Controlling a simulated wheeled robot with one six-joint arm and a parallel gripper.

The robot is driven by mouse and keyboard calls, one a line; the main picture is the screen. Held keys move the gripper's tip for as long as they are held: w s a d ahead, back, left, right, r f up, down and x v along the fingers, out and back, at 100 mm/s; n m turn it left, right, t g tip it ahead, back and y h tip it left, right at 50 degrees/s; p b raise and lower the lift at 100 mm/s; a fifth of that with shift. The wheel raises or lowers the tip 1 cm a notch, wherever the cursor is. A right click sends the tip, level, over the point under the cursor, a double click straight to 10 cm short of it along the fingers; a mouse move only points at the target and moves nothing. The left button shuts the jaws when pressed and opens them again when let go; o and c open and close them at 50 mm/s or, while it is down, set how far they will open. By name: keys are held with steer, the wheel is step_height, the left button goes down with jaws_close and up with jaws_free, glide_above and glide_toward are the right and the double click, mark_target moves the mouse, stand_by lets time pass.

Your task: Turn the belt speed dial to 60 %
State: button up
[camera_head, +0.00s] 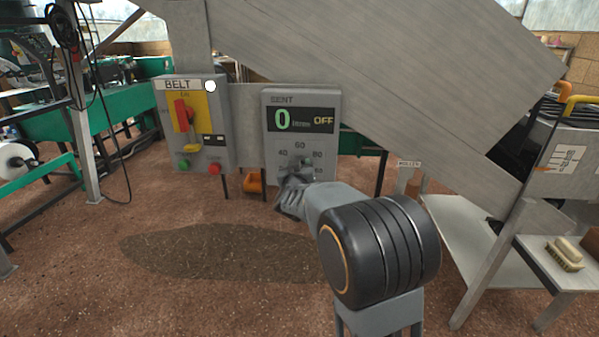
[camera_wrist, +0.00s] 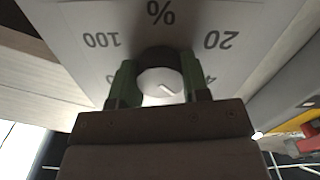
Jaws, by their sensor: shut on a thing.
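The speed dial (camera_wrist: 152,84) is a round knob with a pale face and a short white pointer line, seen upside down in the wrist view. The line slants towards the lower right of that view, roughly towards the partly hidden 40 side; its exact reading is unclear. My gripper (camera_wrist: 160,90) is shut on the dial, with one green finger on each side. In the head view my gripper (camera_head: 295,172) covers the dial on the grey control panel (camera_head: 271,152). The panel's display (camera_head: 301,121) reads 0 litres and OFF.
Left of the panel stands the BELT box (camera_head: 217,152) with a red switch handle (camera_head: 182,115), a green button (camera_head: 183,164) and a red button (camera_head: 214,169). A large sloping metal chute (camera_head: 400,60) hangs above. A brush (camera_head: 565,254) lies on a side table.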

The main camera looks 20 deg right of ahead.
steer(key=m+b, duration=0.2)
steer(key=m, duration=0.2)
steer(key=shift+f, duration=0.15)
steer(key=shift+a+m+b, duration=0.1)
steer(key=shift+m+b, duration=1)
steer(key=shift+m, duration=0.7)
steer(key=o, duration=0.9)
steer(key=shift+p+v, duration=1.1)
steer(key=shift+v, duration=5.8)
steer(key=shift+w+r, duration=0.1)
steer(key=shift+r, duration=0.1)
